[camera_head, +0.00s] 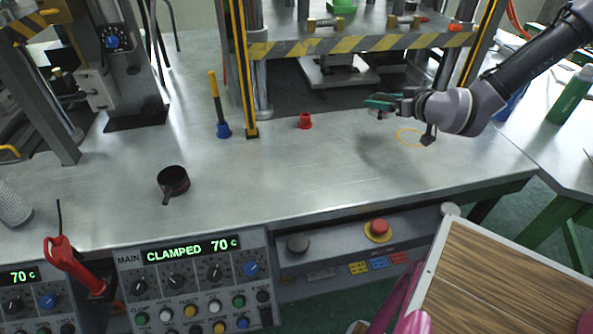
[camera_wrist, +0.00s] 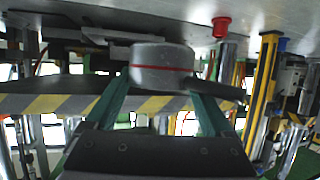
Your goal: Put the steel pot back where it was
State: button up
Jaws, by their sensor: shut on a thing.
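My gripper (camera_head: 378,103), with green fingers, is above the right part of the steel bench, in front of the press. In the wrist view its two fingers (camera_wrist: 160,95) are shut on a grey round pot with a red band (camera_wrist: 162,75), which looks like the steel pot. In the head view the held pot is mostly hidden by the fingers. A yellow ring (camera_head: 410,136) is marked on the bench top below and right of my gripper. A separate dark pot with a handle (camera_head: 173,181) stands upright at the bench's left.
The press's striped crossbar (camera_head: 360,43) and yellow-black post (camera_head: 243,80) stand behind. The front middle is clear. A green bottle (camera_head: 570,97) stands far right.

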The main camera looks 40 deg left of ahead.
jog(key=s+a+n+g+y, duration=0.1)
jog(key=s+a+n+g, duration=0.35)
jog(key=s, duration=0.75)
jog(key=s+a+n+g, duration=0.2)
jog(key=s+a, duration=0.5)
jog(key=s, duration=0.5)
jog(key=shift+g, duration=0.25)
jog(key=f, duration=0.5)
jog(key=shift+s+f, duration=0.25)
jog(key=shift+s, duration=0.1)
jog(key=shift+f, duration=2.2)
jog(key=shift+f, duration=0.15)
jog(key=o, duration=1.4)
jog(key=shift+o, duration=0.2)
